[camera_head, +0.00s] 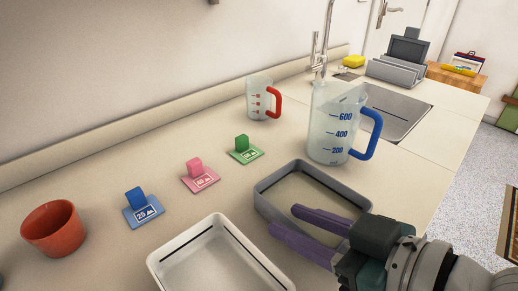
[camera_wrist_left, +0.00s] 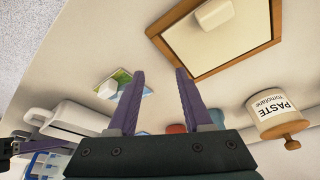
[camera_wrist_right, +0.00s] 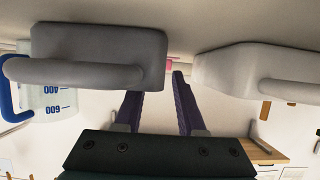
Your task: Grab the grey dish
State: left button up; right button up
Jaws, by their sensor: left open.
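The grey dish (camera_head: 262,199) is a shallow rectangular tray on the counter, right of the white dish. In the right wrist view the grey dish (camera_wrist_right: 98,42) fills the upper left, with a looped handle towards me. My right gripper (camera_head: 284,219) is open, with its purple fingers apart at the dish's near left side. One finger overlaps the dish and the other lies by its left wall; I cannot tell whether they touch. They also show in the right wrist view (camera_wrist_right: 155,85). My left gripper (camera_wrist_left: 160,72) is open and empty, outside the head view.
The white dish (camera_head: 164,257) stands close on the left. A large blue-handled jug (camera_head: 325,140) stands just behind the grey dish. A red-handled jug (camera_head: 257,98), coloured card holders and an orange pot (camera_head: 53,230) stand further left. A sink (camera_head: 393,113) lies behind right.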

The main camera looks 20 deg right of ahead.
jog(key=shift+w+a+f, duration=0.1)
jog(key=shift+w+a, duration=0.05)
jog(key=shift+w, duration=0.15)
jog(key=shift+c, duration=0.4)
grip_shut()
dwell(0.8)
